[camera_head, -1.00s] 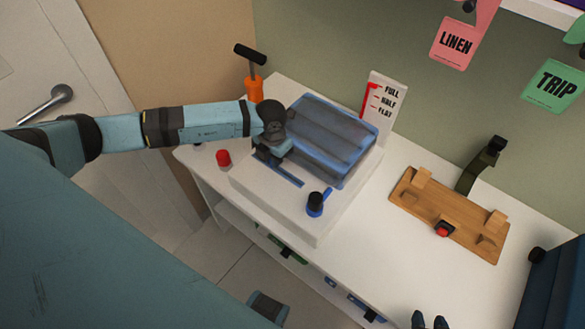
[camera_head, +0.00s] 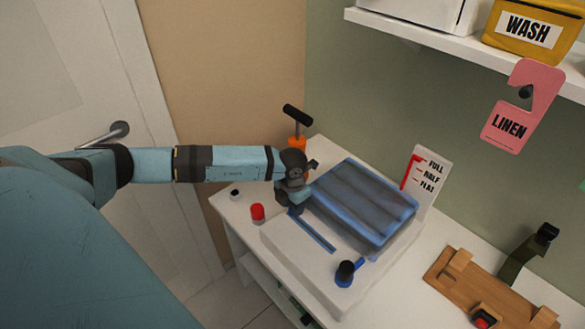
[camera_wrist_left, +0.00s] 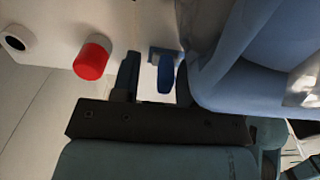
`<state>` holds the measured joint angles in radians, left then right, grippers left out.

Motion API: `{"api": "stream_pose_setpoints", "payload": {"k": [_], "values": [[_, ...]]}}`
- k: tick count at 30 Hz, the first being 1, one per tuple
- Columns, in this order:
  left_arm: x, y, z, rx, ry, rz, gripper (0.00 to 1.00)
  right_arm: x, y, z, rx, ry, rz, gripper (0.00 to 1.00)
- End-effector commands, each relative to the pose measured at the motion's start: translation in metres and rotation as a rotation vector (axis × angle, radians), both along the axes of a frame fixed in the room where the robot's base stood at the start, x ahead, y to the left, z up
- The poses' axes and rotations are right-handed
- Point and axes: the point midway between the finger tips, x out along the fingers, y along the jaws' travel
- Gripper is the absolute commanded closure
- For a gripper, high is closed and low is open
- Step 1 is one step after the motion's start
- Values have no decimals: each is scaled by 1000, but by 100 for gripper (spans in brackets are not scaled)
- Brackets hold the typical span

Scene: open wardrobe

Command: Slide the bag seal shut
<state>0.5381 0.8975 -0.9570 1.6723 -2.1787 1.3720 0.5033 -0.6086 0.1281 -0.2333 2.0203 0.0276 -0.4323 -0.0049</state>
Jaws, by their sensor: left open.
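The bag (camera_head: 365,205) is blue-edged and see-through, with grey folded contents. It lies on a raised white platform (camera_head: 290,250). A blue seal strip (camera_head: 312,231) runs along the platform in front of the bag. My left gripper (camera_head: 291,208) is at the strip's far left end, beside the bag's left corner. In the left wrist view its dark fingers (camera_wrist_left: 156,78) are apart, with a blue tab (camera_wrist_left: 166,74) showing between them. The bag's blue side (camera_wrist_left: 245,70) is close to the right finger. Whether the fingers touch the tab I cannot tell. My right gripper is out of view.
A red button (camera_head: 257,212) stands left of the platform, an orange pump (camera_head: 298,143) behind it. A black knob (camera_head: 345,269) with a blue lever stands at the platform's front. A FULL/HALF/FLAT gauge (camera_head: 427,175) stands behind the bag. A wooden board (camera_head: 480,285) lies right.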

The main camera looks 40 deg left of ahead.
Motion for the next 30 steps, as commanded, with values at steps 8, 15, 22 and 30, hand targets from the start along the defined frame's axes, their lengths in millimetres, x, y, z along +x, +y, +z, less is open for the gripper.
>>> {"api": "stream_pose_setpoints", "payload": {"k": [8,15,22,30], "values": [[1,0,25,1,-3,0,60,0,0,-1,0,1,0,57],[1,1,80,0,-4,0,60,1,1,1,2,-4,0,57],[0,1,122,0,-3,0,60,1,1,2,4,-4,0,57],[0,1,138,0,0,1,60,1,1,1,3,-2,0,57]]}}
